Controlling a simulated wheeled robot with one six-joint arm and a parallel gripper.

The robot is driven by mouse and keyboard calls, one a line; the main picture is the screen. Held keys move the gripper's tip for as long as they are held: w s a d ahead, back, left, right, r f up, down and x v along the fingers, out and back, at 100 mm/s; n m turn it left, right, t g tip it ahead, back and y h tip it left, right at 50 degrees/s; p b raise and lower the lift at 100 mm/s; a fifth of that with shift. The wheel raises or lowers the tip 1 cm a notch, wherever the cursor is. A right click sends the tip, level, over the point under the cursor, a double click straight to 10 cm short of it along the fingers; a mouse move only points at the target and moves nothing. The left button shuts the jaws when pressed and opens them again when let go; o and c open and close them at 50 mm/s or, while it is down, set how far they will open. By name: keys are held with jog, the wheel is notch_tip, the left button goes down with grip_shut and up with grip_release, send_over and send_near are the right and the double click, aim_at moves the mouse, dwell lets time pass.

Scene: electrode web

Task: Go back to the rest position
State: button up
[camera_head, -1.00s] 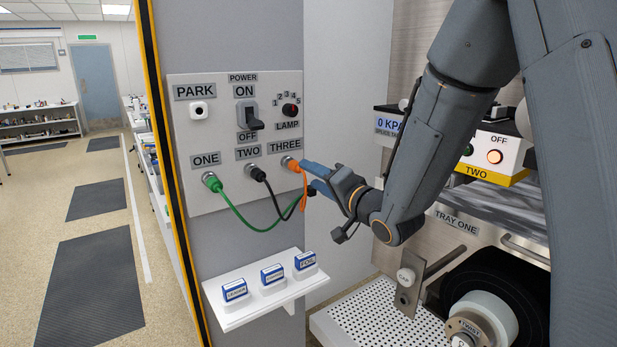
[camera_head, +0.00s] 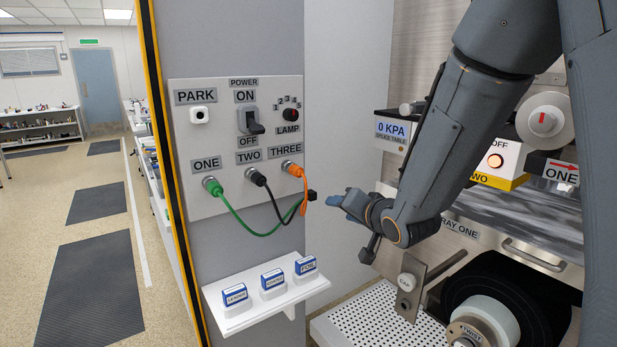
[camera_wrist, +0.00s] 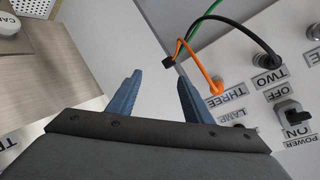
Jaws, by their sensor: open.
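My gripper (camera_head: 347,204) is to the right of the grey socket panel (camera_head: 222,123) in the head view, clear of the plugs. In the wrist view my gripper (camera_wrist: 158,98) shows two blue fingers apart with nothing between them. The orange plug (camera_head: 292,168) sits in socket THREE, and it also shows in the wrist view (camera_wrist: 216,85). The black plug (camera_head: 256,178) is in socket TWO and the green plug (camera_head: 212,186) in socket ONE. Their cables meet at a small black block (camera_head: 312,195) left of my gripper.
A white shelf (camera_head: 265,312) with blue-topped stamps juts out below the panel. On the right are a perforated plate (camera_head: 375,318), a steel drawer front (camera_head: 500,235) and a black roll (camera_head: 515,285). Open floor lies at the far left.

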jog(key=s+d+f+n+g+h, duration=0.2)
jog(key=s+d+f+g+h, duration=0.25)
jog(key=s+d+f, duration=0.35)
jog(key=s+d+f+n+g, duration=0.1)
jog(key=s+g, duration=0.2)
jog(key=s, duration=0.6)
jog(key=s+d+f+n+g, duration=0.1)
jog(key=s+g, duration=0.3)
jog(key=s, duration=0.6)
jog(key=shift+f, duration=0.65)
jog(key=shift+d, duration=0.1)
